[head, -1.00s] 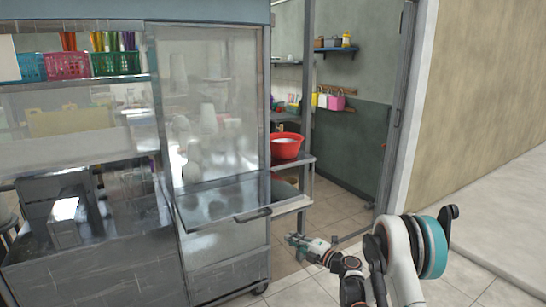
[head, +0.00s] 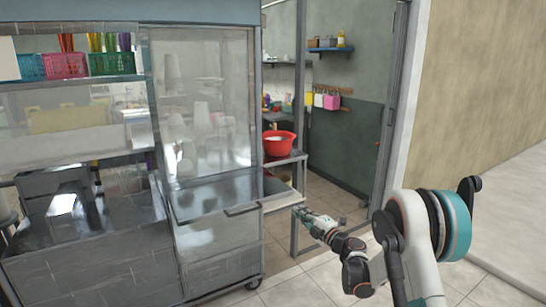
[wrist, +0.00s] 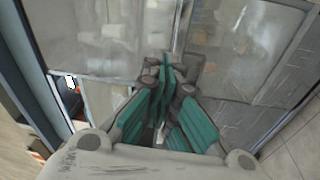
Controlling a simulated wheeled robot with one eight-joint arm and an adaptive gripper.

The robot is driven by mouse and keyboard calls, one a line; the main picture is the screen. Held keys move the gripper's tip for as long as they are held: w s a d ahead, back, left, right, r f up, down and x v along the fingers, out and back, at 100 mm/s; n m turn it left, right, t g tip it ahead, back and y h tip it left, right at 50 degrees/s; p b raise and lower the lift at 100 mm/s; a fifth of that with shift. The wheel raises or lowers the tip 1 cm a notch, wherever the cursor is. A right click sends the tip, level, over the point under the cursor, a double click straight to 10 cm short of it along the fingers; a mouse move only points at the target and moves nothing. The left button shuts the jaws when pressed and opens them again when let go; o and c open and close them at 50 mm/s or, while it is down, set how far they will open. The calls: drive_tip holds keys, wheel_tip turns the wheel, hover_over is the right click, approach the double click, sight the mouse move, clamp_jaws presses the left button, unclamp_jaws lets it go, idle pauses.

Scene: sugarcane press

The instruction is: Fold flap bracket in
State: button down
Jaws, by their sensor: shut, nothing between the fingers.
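The metal flap (head: 215,192) sticks out level from the front of the cart in the head view. The dark flap bracket (head: 246,208) shows as a thin bar along its front right edge. My gripper (head: 298,211) is to the right of the bracket, at about its height in the picture, and appears apart from it. In the wrist view the teal fingers of my gripper (wrist: 164,70) are close together with nothing held. Glassy and metal panels lie beyond the fingertips there; I cannot pick out the bracket among them.
The glass-fronted metal cart (head: 205,115) fills the left. A red basin (head: 278,144) stands on a side shelf (head: 288,164) behind my gripper. A door frame (head: 390,125) and wall are at the right. Tiled floor (head: 300,290) in front is clear.

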drive_tip(key=s+d+r+m+t+h, duration=0.2)
drive_tip(key=d+r+m+h, duration=0.25)
drive_tip(key=r, duration=0.45)
drive_tip(key=s+d+r+m+t+h, duration=0.1)
drive_tip(key=d+r+m+t+h, duration=0.3)
drive_tip(key=r, duration=0.6)
drive_tip(key=s+d+r+m+g+h, duration=0.2)
drive_tip(key=s+d+r+m, duration=0.1)
drive_tip(key=s+m, duration=0.15)
drive_tip(key=s+d+r+m+g+h, duration=0.2)
drive_tip(key=s+r+m, duration=0.1)
drive_tip(key=s, duration=0.3)
drive_tip(key=s+d+f+m+g+h, duration=0.1)
drive_tip(key=s+f+m+g, duration=0.15)
drive_tip(key=s, duration=0.65)
drive_tip(key=s+d+f+m+g+h, duration=0.1)
drive_tip(key=s+f+m+g, duration=0.15)
drive_tip(key=s, duration=0.65)
drive_tip(key=s+a+f+m+g+y, duration=0.1)
drive_tip(key=s+f, duration=0.4)
drive_tip(key=s, duration=0.5)
drive_tip(key=s+a+f+m+g+y, duration=0.1)
drive_tip(key=s+a+f+g, duration=0.3)
drive_tip(key=s, duration=0.7)
drive_tip(key=shift+a+f+m+y, duration=0.4)
drive_tip(key=shift+f+y, duration=0.25)
drive_tip(key=shift+f, duration=0.15)
